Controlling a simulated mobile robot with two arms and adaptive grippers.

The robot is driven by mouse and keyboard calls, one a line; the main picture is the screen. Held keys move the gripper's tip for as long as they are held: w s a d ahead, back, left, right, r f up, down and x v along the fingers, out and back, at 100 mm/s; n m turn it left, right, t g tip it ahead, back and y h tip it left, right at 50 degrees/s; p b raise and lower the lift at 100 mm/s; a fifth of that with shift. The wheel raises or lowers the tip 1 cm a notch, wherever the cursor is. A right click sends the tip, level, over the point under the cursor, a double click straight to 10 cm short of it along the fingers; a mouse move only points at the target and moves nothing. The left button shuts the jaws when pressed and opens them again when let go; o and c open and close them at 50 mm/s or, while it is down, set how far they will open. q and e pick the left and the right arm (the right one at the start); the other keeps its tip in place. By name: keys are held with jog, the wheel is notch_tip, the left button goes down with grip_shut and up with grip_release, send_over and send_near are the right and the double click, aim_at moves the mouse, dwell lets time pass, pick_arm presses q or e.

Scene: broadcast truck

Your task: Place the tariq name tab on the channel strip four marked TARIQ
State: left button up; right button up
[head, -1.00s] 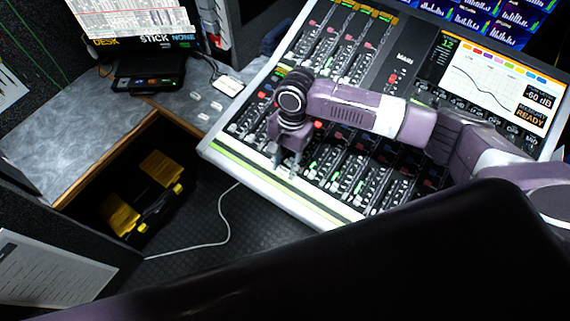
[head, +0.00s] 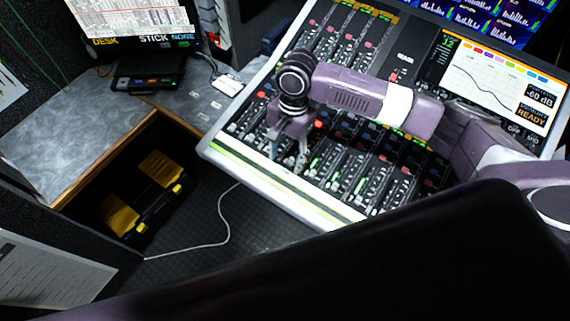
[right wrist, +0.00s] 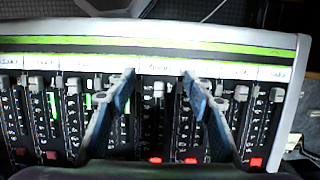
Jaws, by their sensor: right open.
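My right gripper (head: 288,160) is over the front edge of the mixing console (head: 232,150), fingers pointing down. In the right wrist view the gripper (right wrist: 158,75) is open, its two blue-grey fingers spread apart. Between the fingertips a pale label (right wrist: 160,70) with small blurred lettering lies on the white label strip (right wrist: 215,70) above the faders. I cannot read it, nor tell whether it is the tariq tab or a printed strip marking. Nothing shows gripped. My left gripper is not in view.
A few small white tabs (head: 216,105) lie on the grey counter (head: 60,150) left of the console. A white device (head: 228,85) with a cable lies near them. A black and yellow case (head: 145,195) is under the counter. Screens stand behind the console.

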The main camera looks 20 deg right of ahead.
aim_at(289, 164)
notch_tip(289, 164, up, 8)
jog(key=d, duration=0.1)
jog(key=shift+w+b, duration=0.4)
jog(key=shift+b, duration=0.05)
jog(key=shift+s, duration=0.1)
